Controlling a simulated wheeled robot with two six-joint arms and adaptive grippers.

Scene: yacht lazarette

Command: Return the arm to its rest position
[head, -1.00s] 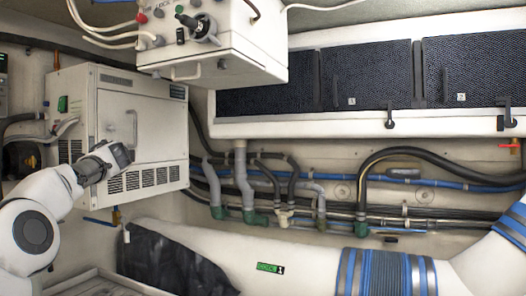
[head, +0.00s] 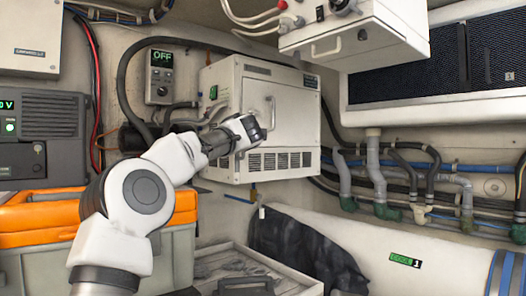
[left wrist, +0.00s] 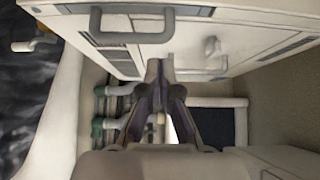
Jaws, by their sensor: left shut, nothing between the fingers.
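My left arm comes in from the left in the head view, bent at the elbow and raised. Its gripper (head: 256,132) is in front of the white cabinet (head: 232,100), near the lower left of its door handle (head: 271,112). In the left wrist view the dark fingers (left wrist: 160,66) are shut with nothing between them. They show just below the edge of a white box face with a handle (left wrist: 130,22); I cannot tell if they are apart from it. My right gripper is in neither view.
An orange-lidded case (head: 40,217) stands at the left, beside a grey open-topped bin (head: 285,276). A control box (head: 355,38) hangs at upper right. A display panel reading OFF (head: 161,76) is on the wall. Pipes (head: 373,160) run along the right, above a white cylinder (head: 440,256).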

